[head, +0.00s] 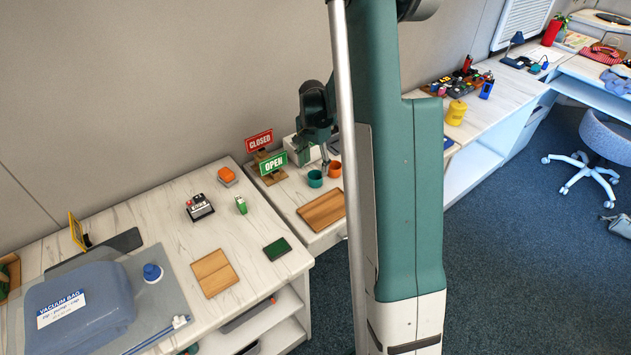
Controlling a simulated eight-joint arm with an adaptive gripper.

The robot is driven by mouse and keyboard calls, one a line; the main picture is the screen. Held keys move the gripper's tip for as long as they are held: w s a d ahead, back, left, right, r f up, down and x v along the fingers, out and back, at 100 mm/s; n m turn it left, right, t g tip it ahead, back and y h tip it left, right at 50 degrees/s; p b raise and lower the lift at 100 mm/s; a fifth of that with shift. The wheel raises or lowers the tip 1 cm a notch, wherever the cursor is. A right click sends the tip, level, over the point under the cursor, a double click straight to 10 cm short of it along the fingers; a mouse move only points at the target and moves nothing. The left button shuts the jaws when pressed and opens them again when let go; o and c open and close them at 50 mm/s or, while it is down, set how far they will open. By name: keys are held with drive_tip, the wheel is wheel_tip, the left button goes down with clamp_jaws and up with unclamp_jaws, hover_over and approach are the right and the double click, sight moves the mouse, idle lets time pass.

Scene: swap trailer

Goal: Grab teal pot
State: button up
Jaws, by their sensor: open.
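A small teal pot (315,179) stands on the white marbled counter, just left of and in front of an orange pot (335,169). My gripper (324,158) hangs down from the arm above and just behind the two pots. It is open, and no object shows between its fingers. The fingertips are small in this view, and their exact height above the teal pot cannot be told. My arm's column hides part of the area to the right of the pots.
A green OPEN sign (273,163) and a red CLOSED sign (259,141) stand left of the pots. A wooden board (321,209) lies in front of them. A white box (304,153) is close behind. Counter space left of the board is clear.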

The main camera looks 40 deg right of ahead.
sight(315, 178)
drive_tip(key=shift+f, duration=1)
drive_tip(key=shift+f, duration=0.15)
drive_tip(key=shift+f+b, duration=0.7)
drive_tip(key=shift+f, duration=1.75)
drive_tip(key=c, duration=1)
